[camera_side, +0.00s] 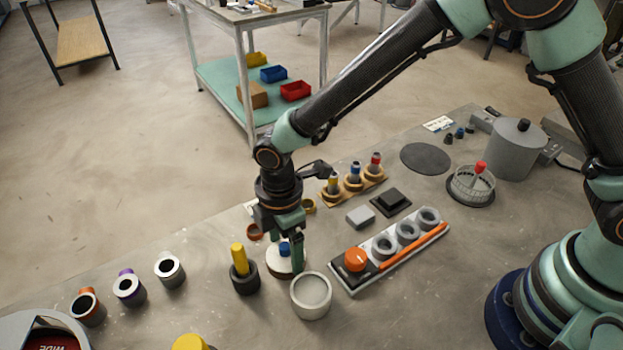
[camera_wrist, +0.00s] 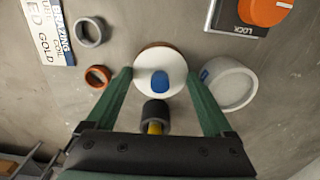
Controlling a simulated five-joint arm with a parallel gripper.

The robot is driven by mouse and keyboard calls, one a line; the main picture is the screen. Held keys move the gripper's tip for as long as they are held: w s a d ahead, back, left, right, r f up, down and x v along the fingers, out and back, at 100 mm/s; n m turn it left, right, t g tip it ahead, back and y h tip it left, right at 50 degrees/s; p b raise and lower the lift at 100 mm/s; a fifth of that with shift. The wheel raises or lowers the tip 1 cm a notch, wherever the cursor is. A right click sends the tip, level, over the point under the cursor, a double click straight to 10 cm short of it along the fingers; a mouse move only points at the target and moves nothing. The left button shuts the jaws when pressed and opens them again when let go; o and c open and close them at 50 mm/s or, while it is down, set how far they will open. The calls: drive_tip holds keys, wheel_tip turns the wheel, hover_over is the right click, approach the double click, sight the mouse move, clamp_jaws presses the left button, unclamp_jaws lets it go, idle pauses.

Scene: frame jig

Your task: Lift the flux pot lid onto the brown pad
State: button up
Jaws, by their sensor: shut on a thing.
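The flux pot lid, a white disc with a blue knob (camera_wrist: 160,82), is between the fingers of my gripper (camera_wrist: 159,76), which is shut on it. In the side view the lid (camera_side: 281,265) is partly hidden behind a green finger. A brown edge, which looks like the brown pad (camera_wrist: 154,45), shows just past the lid's far rim in the wrist view; the lid covers the rest. I cannot tell whether lid and pad touch. The open pale flux pot (camera_side: 311,297) stands beside them, and it also shows in the wrist view (camera_wrist: 229,84).
A black cup with a yellow handle (camera_side: 243,272) stands close to the lid's left. An orange ring (camera_wrist: 98,76) and a grey ring (camera_wrist: 90,31) lie nearby. A panel with an orange knob (camera_side: 355,260) is to the right. Several grey cups (camera_side: 170,270) stand at left.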

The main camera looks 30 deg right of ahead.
drive_tip(key=shift+f, duration=0.25)
drive_tip(key=shift+f, duration=0.25)
idle(0.4)
drive_tip(key=o, duration=1.1)
drive_tip(key=shift+r, duration=0.15)
drive_tip(key=shift+r, duration=0.6)
drive_tip(key=shift+r, duration=0.1)
